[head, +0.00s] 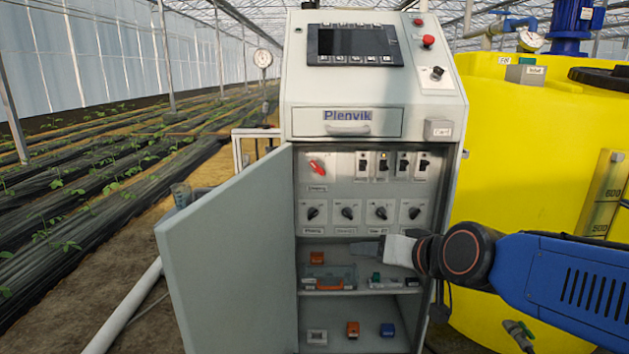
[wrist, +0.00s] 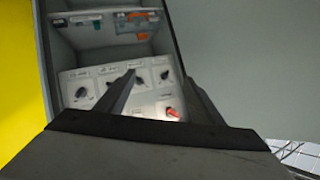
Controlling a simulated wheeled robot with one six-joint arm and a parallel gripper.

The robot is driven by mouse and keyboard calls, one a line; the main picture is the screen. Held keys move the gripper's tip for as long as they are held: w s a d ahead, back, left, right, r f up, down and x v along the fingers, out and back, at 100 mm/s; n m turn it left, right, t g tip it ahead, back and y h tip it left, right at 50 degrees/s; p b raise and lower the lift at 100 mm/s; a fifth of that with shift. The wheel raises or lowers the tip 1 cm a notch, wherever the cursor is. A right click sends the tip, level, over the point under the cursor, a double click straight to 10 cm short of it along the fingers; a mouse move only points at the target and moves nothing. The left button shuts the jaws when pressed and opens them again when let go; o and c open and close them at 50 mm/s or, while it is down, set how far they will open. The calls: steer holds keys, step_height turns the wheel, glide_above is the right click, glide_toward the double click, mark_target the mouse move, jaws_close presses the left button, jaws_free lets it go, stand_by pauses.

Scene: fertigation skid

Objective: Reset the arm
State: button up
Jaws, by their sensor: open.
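My gripper (head: 372,247) reaches in from the right on my blue arm, in front of the open cabinet (head: 448,212). It is open with nothing between its fingers. In the wrist view my gripper (wrist: 158,88) shows as two dark, spread fingers over the switch panel (wrist: 97,76). The panel carries a red rotary switch (head: 316,166) and several black knobs (head: 347,213). The red switch also shows in the wrist view (wrist: 172,112), between the fingers in the picture. I cannot tell whether a finger touches the panel.
The cabinet door (head: 232,250) stands open to the left. Shelves below the panel hold an orange-latched case (head: 328,281) and several small modules, including a blue one (head: 387,329). A yellow tank (head: 545,150) stands close on the right. A white pipe (head: 122,308) lies at left.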

steer(key=s+d+f+g+h, duration=0.2)
steer(key=s+d+f, duration=0.3)
steer(key=s+d, duration=0.3)
steer(key=s+d+f+g+h, duration=0.3)
steer(key=s+d+f, duration=0.3)
steer(key=s+d, duration=0.2)
steer(key=shift+s+g, duration=0.5)
steer(key=shift+s, duration=0.75)
